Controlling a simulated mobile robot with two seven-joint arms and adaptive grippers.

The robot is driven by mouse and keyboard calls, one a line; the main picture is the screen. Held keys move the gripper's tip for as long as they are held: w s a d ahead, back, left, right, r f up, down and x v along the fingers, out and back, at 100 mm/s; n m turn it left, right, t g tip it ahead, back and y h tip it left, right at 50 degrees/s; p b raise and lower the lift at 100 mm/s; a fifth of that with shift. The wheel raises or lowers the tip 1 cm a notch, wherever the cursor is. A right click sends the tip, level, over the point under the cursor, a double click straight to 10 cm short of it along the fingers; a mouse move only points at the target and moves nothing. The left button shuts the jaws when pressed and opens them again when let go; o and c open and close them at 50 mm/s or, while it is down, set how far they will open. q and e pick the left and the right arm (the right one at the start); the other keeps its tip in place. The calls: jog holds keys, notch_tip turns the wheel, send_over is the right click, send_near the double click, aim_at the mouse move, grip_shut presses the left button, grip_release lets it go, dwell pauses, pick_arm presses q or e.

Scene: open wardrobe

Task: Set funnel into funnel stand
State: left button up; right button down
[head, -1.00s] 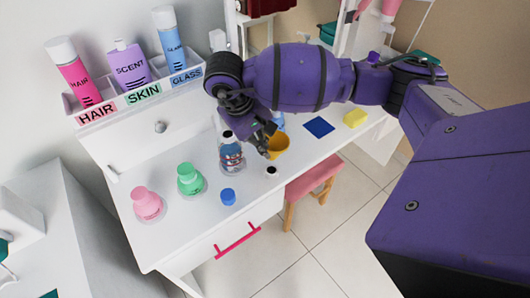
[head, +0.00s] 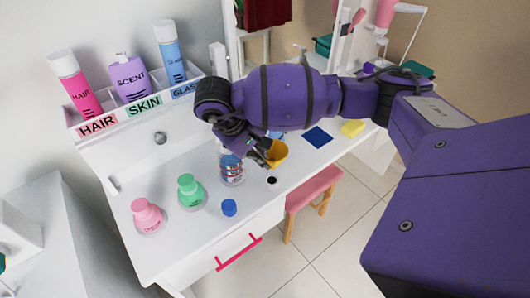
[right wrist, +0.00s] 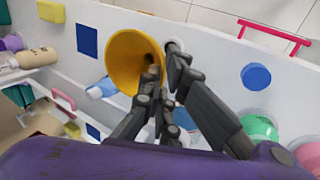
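The yellow funnel (head: 278,152) is at my right gripper (head: 262,154), above the white desk. In the right wrist view the funnel (right wrist: 125,62) shows its wide mouth, and my right gripper (right wrist: 165,65) is shut on its rim, one finger inside the mouth and one outside. A small white ring with a dark opening (head: 272,180), possibly the funnel stand, is on the desk just below and in front of the funnel. It is mostly hidden behind a finger in the right wrist view. The funnel is apart from it. My left gripper is not in view.
A clear bottle (head: 231,170) stands close left of my right gripper. A green flask (head: 190,192), a pink flask (head: 147,215) and a blue cap (head: 229,208) stand further left. A blue square (head: 318,137) and a yellow sponge (head: 352,127) lie right. Labelled bottles fill the rear shelf.

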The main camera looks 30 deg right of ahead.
aim_at(273, 159)
notch_tip(273, 159, down, 2)
jog(key=shift+b, duration=0.35)
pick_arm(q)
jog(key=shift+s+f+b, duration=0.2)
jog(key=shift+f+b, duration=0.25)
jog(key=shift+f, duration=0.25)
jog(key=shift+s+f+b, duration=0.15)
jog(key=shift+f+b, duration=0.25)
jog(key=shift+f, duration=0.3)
pick_arm(e)
jog(key=shift+f, duration=1.55)
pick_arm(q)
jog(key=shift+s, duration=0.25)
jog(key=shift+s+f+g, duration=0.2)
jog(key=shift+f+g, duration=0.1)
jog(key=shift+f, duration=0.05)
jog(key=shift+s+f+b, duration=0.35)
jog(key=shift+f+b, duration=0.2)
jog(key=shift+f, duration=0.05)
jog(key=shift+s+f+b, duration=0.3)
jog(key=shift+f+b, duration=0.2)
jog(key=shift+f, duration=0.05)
pick_arm(e)
jog(key=shift+f, duration=1.45)
jog(key=c, duration=2.5)
grip_release()
jog(key=o, duration=0.6)
jog(key=shift+o, duration=0.2)
